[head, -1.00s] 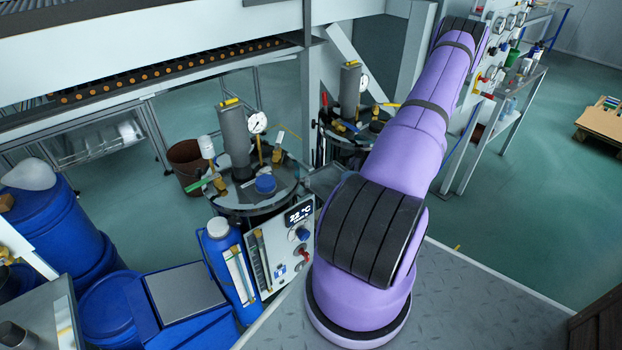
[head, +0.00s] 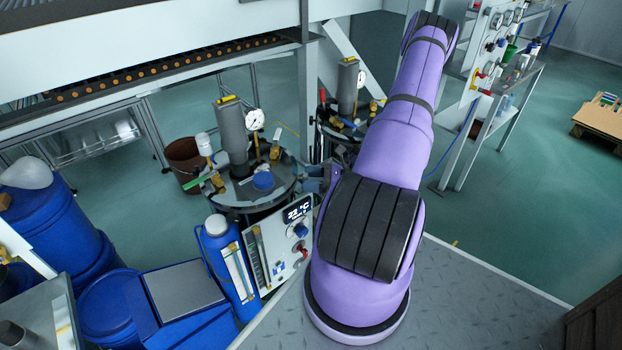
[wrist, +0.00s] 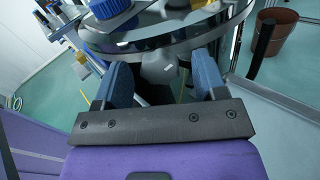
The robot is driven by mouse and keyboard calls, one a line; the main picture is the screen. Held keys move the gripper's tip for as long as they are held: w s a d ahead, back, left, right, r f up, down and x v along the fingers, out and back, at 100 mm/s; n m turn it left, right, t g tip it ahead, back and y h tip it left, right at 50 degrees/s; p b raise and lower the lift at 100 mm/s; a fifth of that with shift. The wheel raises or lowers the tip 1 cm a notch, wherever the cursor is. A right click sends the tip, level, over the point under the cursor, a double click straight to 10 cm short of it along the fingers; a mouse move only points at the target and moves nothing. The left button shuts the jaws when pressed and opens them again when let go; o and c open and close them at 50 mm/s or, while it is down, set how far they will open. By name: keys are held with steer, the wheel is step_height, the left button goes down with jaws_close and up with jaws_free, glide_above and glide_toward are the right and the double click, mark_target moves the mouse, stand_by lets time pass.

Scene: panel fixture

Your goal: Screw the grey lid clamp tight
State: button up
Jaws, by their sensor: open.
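The near vessel's round lid (head: 235,195) carries a grey cylinder, a gauge and a blue cap (head: 263,181). In the wrist view its rim (wrist: 190,38) crosses above my gripper (wrist: 162,72), with the blue cap (wrist: 107,8) above that. My gripper is open, one blue-grey finger on each side. A grey rounded piece, apparently the lid clamp (wrist: 158,68), shows under the rim between the fingers. I cannot tell whether the fingers touch it. In the head view my gripper (head: 318,180) is small, at the right side of the vessel, partly behind my arm.
A control panel (head: 283,245) with a display stands in front of the vessel, beside a blue bottle (head: 226,262). A second vessel (head: 350,125) stands behind. A brown bucket (head: 184,163) is on the floor to the left. A frame post (head: 310,90) rises close behind.

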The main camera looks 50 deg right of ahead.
steer(key=shift+c, duration=0.2)
steer(key=c, duration=0.9)
steer(key=shift+m, duration=3)
steer(key=o, duration=0.9)
steer(key=shift+o, duration=0.2)
steer(key=shift+d, duration=0.1)
